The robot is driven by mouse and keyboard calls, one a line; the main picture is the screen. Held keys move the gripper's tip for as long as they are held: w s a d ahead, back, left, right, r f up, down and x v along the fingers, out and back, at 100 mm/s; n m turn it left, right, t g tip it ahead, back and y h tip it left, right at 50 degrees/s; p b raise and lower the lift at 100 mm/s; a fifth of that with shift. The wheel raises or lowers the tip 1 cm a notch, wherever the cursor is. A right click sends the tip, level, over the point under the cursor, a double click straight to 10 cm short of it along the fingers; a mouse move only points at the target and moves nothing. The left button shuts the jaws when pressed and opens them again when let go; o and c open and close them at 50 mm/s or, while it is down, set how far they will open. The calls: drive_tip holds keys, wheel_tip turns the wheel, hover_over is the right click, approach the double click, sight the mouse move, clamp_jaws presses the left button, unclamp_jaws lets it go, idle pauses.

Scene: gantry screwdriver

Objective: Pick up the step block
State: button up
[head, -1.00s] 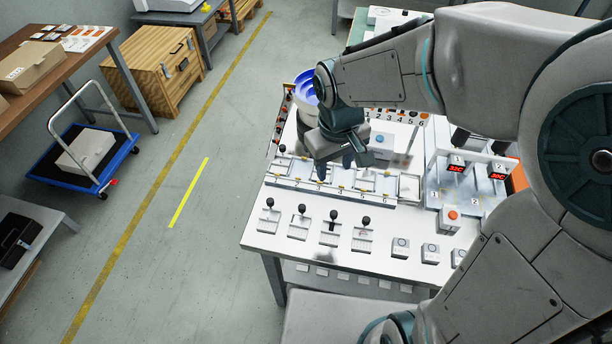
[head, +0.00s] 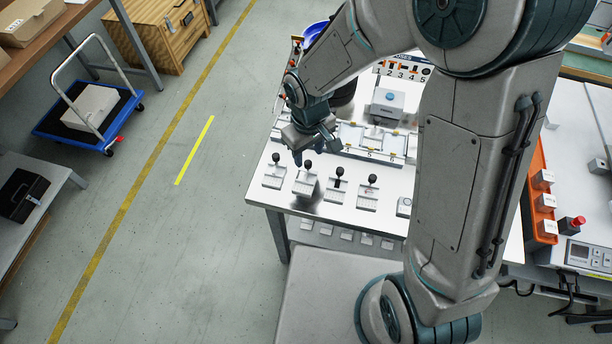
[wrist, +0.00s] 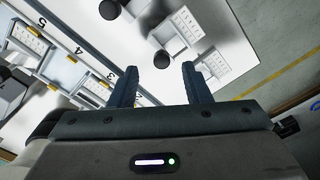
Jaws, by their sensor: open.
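Several small white blocks with black ball knobs stand in a row along the front of the white table. They include a left one (head: 273,181), a second (head: 305,188), a third (head: 335,194) and a fourth (head: 367,204). I cannot tell for sure which is the step block. My gripper (head: 310,157) is open and empty, above the left end of this row. In the wrist view, a black knob (wrist: 162,59) shows between the fingertips (wrist: 162,72), with a white ridged block (wrist: 181,31) beyond. Another pale block (wrist: 213,64) is partly behind the right finger.
A numbered tray (head: 355,152) with compartments lies behind the row. A grey box with a blue button (head: 389,98) stands further back. My arm hides much of the table's right side. An orange rack (head: 541,200) stands at the right.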

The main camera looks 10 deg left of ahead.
sight(308, 163)
drive_tip(key=shift+s+f, duration=0.2)
drive_tip(key=shift+f, duration=2.15)
clamp_jaws()
drive_tip(key=shift+r, duration=0.15)
